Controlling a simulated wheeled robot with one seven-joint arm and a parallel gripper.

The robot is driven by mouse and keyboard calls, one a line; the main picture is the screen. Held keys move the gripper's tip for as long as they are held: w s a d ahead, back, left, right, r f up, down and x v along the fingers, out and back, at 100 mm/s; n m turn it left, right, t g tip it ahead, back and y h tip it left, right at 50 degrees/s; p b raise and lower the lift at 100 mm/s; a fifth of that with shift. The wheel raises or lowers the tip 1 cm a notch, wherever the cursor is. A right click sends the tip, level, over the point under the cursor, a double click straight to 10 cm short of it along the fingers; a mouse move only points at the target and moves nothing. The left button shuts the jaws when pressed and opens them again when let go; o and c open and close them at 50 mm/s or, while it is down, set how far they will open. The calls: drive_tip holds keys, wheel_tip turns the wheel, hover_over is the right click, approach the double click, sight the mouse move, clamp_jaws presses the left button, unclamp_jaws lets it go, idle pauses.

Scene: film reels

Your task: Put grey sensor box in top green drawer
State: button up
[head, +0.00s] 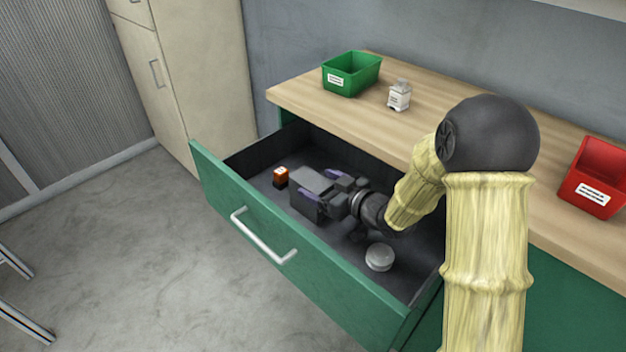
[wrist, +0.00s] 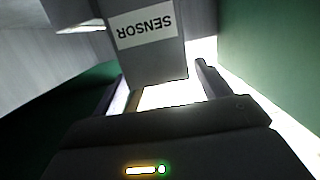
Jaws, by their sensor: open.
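The green drawer (head: 275,250) is pulled open under the wooden counter. My arm reaches down into it. The grey sensor box (head: 312,180) is inside the drawer, toward its left half, at my gripper (head: 327,190). In the wrist view the box (wrist: 158,62) fills the top middle, with its SENSOR label upside down. My gripper (wrist: 158,88) is open, with one finger on each side of the box's near end. Whether the box rests fully on the drawer floor is hard to tell.
On the counter (head: 300,95) stand a green bin (head: 350,76), a small white bottle-like item (head: 399,96) and a red bin (head: 597,180). A beige cabinet (head: 195,80) stands at left.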

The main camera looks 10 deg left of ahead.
drive_tip(key=v, duration=0.8)
drive_tip(key=shift+s+d+p, duration=0.2)
drive_tip(key=shift+d+p, duration=0.1)
drive_tip(key=shift+p, duration=0.15)
drive_tip(key=shift+r, duration=0.1)
idle(0.7)
